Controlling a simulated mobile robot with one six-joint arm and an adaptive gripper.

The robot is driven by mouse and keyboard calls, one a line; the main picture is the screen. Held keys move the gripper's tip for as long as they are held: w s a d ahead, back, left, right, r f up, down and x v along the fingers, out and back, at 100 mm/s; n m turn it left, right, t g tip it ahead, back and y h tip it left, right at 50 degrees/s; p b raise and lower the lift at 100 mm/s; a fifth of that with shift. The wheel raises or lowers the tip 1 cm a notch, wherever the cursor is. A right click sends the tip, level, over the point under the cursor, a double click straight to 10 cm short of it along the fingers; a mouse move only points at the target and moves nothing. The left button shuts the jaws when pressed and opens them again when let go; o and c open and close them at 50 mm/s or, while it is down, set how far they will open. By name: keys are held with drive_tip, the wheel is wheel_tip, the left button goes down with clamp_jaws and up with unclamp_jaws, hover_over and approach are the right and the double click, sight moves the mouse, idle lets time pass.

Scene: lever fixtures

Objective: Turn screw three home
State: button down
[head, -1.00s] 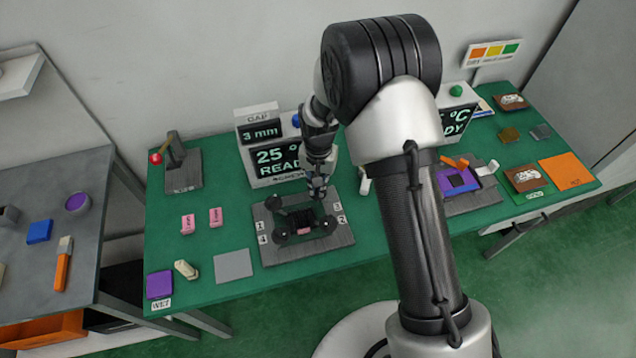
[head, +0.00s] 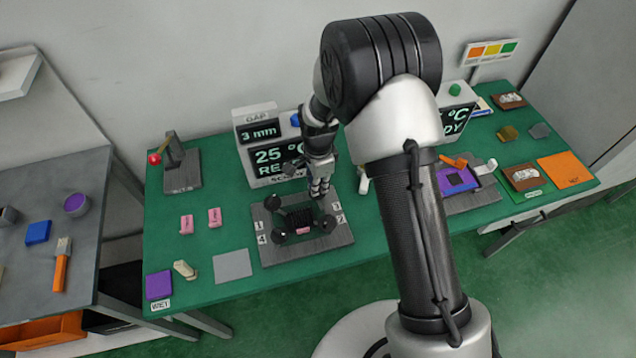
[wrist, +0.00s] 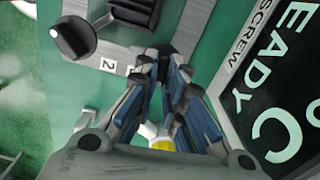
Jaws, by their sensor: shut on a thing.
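A grey fixture plate (head: 342,236) on the bench carries a dark finned block (head: 298,220) with black screw knobs at its corners and number labels 1 to 4. Screw three's black knob (wrist: 160,48) is mostly hidden by my gripper (head: 319,192), at the far right corner by label 3 (head: 336,206). In the wrist view my gripper (wrist: 163,58) has its fingertips shut around that knob. A pink piece (head: 303,231) shows under the block.
A red-knobbed lever (head: 174,152) stands at the back left. Two pink blocks (head: 187,224) and a grey square (head: 233,266) lie to the left. A purple device (head: 457,182) lies right.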

drive_tip(key=m, duration=0.5)
drive_tip(key=shift+s+m, duration=0.1)
drive_tip(key=shift+m, duration=2.4)
drive_tip(key=c, duration=1.7)
unclamp_jaws()
wheel_tip(320, 180, up, 12)
